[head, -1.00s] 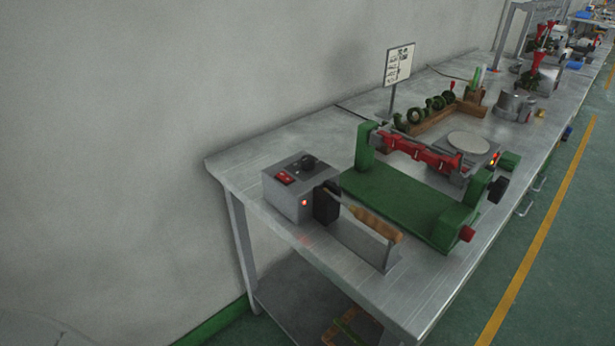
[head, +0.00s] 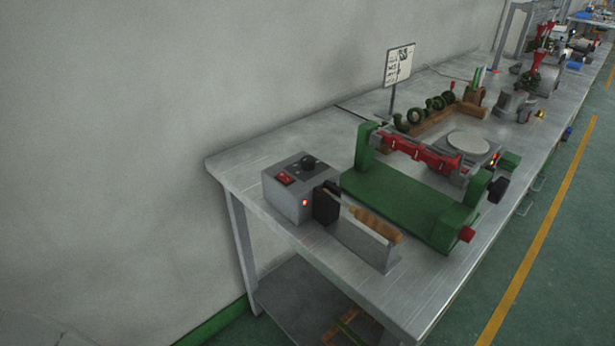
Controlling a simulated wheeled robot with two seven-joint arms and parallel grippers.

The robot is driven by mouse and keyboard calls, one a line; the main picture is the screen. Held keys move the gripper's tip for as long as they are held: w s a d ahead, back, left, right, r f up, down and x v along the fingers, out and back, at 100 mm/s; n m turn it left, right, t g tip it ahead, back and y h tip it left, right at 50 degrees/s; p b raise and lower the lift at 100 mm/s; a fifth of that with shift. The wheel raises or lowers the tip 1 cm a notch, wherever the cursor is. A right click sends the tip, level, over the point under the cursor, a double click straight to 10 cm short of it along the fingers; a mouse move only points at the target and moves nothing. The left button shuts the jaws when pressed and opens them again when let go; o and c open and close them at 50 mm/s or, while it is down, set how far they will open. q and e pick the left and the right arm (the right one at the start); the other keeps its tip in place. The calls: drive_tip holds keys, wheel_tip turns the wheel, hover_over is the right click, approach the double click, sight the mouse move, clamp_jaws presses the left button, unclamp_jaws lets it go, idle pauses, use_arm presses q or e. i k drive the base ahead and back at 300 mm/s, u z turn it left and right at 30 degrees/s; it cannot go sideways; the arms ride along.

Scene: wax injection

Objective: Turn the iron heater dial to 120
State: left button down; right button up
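The iron heater is a grey box (head: 291,203) near the left end of the metal table. A black dial (head: 308,162) sits on its top face toward the back. The dial's scale and setting are too small to read. A soldering-type iron with a wooden handle (head: 377,222) rests in a black and grey holder (head: 345,240) just right of the box. Neither of my grippers shows in the head view.
A green fixture (head: 403,205) with a red roller stands right of the heater. Behind it are a sign (head: 399,65) on a post, a wooden rack (head: 430,120) and a round pale plate (head: 468,142). A wall runs along the table's back. The table's left corner is bare.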

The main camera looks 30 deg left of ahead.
sight(308, 163)
drive_tip(key=u, duration=0.6)
drive_tip(key=i, duration=0.1)
drive_tip(key=u, duration=0.35)
